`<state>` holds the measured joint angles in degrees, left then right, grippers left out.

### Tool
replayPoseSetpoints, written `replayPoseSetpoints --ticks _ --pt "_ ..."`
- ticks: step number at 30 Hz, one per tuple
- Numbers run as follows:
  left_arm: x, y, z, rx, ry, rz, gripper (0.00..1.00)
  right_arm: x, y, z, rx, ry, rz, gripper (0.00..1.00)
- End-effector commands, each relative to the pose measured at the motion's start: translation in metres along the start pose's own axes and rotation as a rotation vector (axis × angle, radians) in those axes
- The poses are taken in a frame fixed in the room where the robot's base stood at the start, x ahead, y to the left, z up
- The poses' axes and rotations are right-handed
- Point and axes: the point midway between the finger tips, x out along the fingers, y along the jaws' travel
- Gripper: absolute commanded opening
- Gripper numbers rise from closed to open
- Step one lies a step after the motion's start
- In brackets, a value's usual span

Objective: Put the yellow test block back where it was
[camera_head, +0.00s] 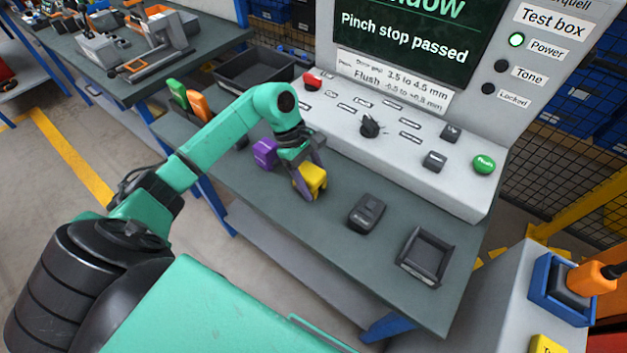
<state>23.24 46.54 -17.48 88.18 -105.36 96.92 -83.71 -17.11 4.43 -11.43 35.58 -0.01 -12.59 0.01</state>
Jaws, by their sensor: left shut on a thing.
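The fingers hide part of the block. I cannot tell whether its underside touches the bench. A purple block (264,152) is just left of the gripper. My right gripper is not in view.
The grey test box (400,155) with its screen stands behind. A dark handheld device (366,213) and an open dark tray (426,257) are to the right. Orange (197,104) and green (177,93) items and a black bin (252,72) are at the left.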

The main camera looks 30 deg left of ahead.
Motion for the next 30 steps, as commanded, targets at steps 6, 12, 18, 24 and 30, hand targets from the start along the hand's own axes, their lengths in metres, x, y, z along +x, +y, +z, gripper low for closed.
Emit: replayPoseSetpoints --ticks 6,12,18,24,30 --pt "0.005 0.0 -0.003 0.001 0.0 0.002 0.0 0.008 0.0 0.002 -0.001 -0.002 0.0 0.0" --pt "0.006 0.0 -0.003 0.0 0.001 0.0 0.72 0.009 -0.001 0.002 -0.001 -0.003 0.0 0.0" --pt "0.006 0.0 -0.003 0.0 0.0 0.0 0.95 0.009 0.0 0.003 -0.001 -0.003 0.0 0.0" --pt "0.004 0.0 -0.002 0.0 0.0 0.0 0.95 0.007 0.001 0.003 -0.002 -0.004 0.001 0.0" --pt "-0.012 0.001 0.004 -0.001 0.0 0.002 0.95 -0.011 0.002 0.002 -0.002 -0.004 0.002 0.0"
